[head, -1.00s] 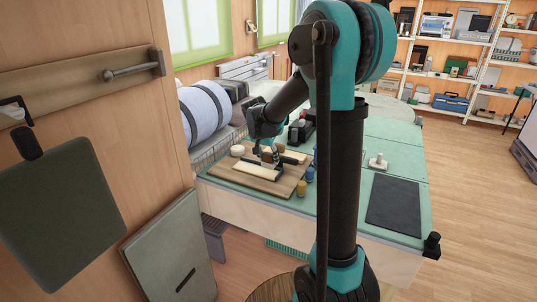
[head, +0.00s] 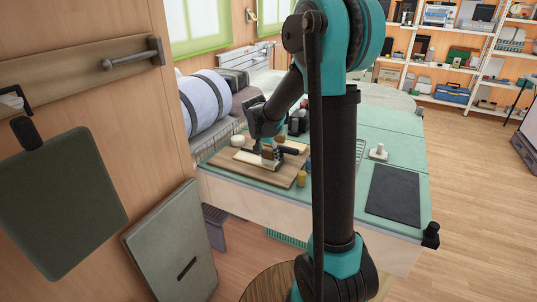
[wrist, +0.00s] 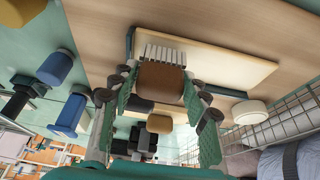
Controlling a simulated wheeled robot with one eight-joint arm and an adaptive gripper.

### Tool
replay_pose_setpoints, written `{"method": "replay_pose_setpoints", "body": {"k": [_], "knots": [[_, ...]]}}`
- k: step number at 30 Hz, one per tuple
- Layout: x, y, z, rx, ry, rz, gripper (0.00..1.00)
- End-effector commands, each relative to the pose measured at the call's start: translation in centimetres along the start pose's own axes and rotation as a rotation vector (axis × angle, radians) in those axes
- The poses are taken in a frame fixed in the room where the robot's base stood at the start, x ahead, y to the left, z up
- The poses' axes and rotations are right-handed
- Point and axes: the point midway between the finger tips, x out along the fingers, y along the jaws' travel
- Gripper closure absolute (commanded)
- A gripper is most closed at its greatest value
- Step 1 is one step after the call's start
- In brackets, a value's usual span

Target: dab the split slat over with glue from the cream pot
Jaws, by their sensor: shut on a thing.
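My gripper (wrist: 165,110) is shut on a brush (wrist: 160,82) with a brown body and pale bristles. The bristles lie over the cream-coloured slat (wrist: 225,68), which rests on the brown board; I cannot tell whether they touch it. In the head view my gripper (head: 268,152) is low over the slat (head: 243,158). A split in the slat cannot be made out. The white, cream-topped pot (wrist: 249,112) stands beyond one end of the slat, apart from the brush; it also shows in the head view (head: 238,141).
The brown board (head: 262,177) lies on the green-topped bench (head: 390,150). A wire basket (wrist: 285,122) borders the other side. A dark mat (head: 394,194) lies at the right.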

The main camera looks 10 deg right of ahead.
Motion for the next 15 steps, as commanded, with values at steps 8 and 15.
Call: {"method": "replay_pose_setpoints", "body": {"k": [8,15], "knots": [[0.20,-0.01,0.07,0.000,0.000,0.000,0.77],[0.51,-0.02,0.19,0.000,0.000,0.000,0.77]]}}
